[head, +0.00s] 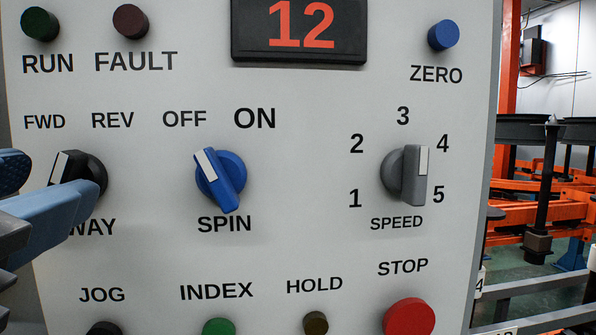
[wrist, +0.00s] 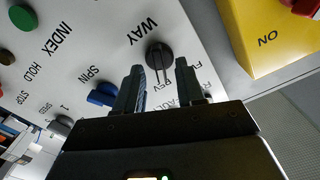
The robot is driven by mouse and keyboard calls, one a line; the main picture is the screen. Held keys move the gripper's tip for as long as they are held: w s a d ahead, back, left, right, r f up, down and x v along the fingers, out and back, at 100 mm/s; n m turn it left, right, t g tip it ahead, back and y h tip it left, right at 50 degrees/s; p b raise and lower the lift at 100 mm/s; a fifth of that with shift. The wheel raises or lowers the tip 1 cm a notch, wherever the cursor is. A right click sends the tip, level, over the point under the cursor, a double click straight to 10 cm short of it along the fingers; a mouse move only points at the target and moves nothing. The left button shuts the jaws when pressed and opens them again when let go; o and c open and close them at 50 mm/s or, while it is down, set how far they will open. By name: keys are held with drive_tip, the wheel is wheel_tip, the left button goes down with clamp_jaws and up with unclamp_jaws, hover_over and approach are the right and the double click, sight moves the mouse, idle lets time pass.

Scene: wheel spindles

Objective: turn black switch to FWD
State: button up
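The black switch (head: 92,172) sits at the left of the grey panel, above the WAY label and below FWD and REV. Its white mark leans up and to the right, toward REV. In the wrist view the black switch (wrist: 155,52) has its handle pointing at REV. My gripper (head: 68,180) is open in front of it. In the wrist view my gripper (wrist: 160,67) has one finger to each side of the switch, with a gap on both sides. One finger hides the switch's lower part in the head view.
A blue SPIN switch (head: 226,183) sits right of the black one, and a grey SPEED knob (head: 394,174) farther right. A red STOP button (head: 410,317) is below. A yellow box (wrist: 262,40) stands beside the panel in the wrist view.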

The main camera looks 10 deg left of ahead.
drive_tip(key=shift+w+a, duration=0.15)
drive_tip(key=shift+w, duration=0.5)
clamp_jaws()
